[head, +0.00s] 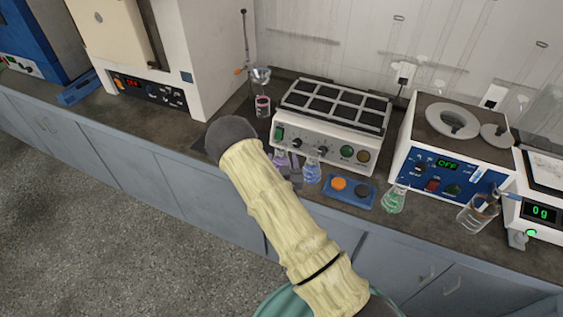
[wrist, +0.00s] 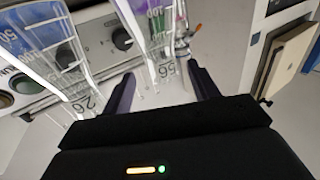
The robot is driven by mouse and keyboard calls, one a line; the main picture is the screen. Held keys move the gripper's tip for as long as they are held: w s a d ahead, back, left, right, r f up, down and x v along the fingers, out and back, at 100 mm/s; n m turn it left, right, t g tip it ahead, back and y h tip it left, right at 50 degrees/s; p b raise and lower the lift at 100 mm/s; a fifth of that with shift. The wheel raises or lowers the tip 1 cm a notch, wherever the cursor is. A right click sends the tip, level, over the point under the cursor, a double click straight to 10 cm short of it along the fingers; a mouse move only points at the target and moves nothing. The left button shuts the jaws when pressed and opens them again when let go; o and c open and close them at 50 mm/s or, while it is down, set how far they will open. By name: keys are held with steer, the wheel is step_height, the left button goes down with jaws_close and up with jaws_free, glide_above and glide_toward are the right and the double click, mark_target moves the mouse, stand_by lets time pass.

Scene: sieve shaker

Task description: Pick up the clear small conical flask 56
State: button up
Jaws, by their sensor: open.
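Flask 56 (wrist: 160,52) is a clear conical flask with purple liquid, its number readable in the wrist view. It stands between the two fingers of my gripper (wrist: 162,75), which is open around it; I cannot tell whether either finger touches it. In the head view, the purple-filled flask (head: 282,159) stands at the front of the hotplate block, and my arm hides most of my gripper. A clear flask with blue liquid, marked 26 (wrist: 72,68), stands close beside it; it also shows in the head view (head: 312,171).
The multi-place heater (head: 325,122) is right behind the flasks. A blue pad with an orange disc (head: 349,192), a green-filled flask (head: 393,199), a beaker (head: 478,213) and a balance (head: 541,212) are to the right. A pink-filled vessel (head: 262,105) stands to the left.

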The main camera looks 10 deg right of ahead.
mark_target(282, 154)
steer(key=w, duration=0.1)
steer(key=w+p, duration=0.1)
steer(key=w, duration=0.2)
steer(key=shift+w+d+r+p, duration=0.15)
steer(key=shift+d+p, duration=0.1)
steer(key=shift+p, duration=0.05)
steer(key=shift+w, duration=0.35)
steer(key=shift+s, duration=0.2)
jaws_close()
